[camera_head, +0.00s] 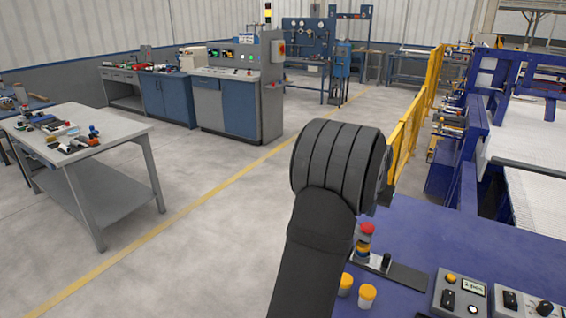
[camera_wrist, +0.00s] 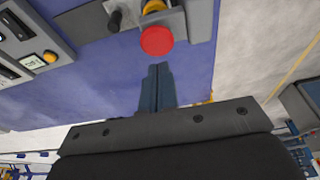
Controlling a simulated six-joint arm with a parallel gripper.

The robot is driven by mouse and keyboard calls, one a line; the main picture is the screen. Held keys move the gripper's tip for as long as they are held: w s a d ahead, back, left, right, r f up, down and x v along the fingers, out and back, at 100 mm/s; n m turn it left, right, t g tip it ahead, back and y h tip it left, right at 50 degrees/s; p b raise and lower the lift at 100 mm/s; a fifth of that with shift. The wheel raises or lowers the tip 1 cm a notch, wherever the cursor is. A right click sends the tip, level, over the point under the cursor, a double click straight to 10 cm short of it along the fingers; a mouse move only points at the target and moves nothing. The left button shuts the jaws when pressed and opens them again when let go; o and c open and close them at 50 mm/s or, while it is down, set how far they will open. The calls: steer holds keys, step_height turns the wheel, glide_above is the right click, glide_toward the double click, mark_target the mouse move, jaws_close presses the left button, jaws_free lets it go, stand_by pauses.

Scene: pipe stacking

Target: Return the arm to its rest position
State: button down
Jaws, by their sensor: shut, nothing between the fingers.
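My gripper (camera_wrist: 157,80) shows in the wrist view with its two blue-grey fingers together and nothing between them. In the head view my own dark arm hides most of it. A stack with a red top (camera_head: 367,229) and a yellow-orange part (camera_head: 363,247) under it stands on a grey plate (camera_head: 408,276) on the blue table. In the wrist view the red top (camera_wrist: 157,40) appears just beyond the fingertips, apart from them. A black peg (camera_head: 386,262) stands on the plate right of the stack. Two pieces with yellow tops (camera_head: 346,281) (camera_head: 367,292) stand in front of it.
Control boxes (camera_head: 460,294) with knobs sit on the blue table (camera_head: 440,225) at the right. A yellow railing (camera_head: 408,130) rises behind it. A grey workbench (camera_head: 85,135) with tools stands at the left, with open floor between.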

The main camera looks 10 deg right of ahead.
steer(key=shift+f, duration=1.55)
steer(key=c, duration=2.1)
jaws_free()
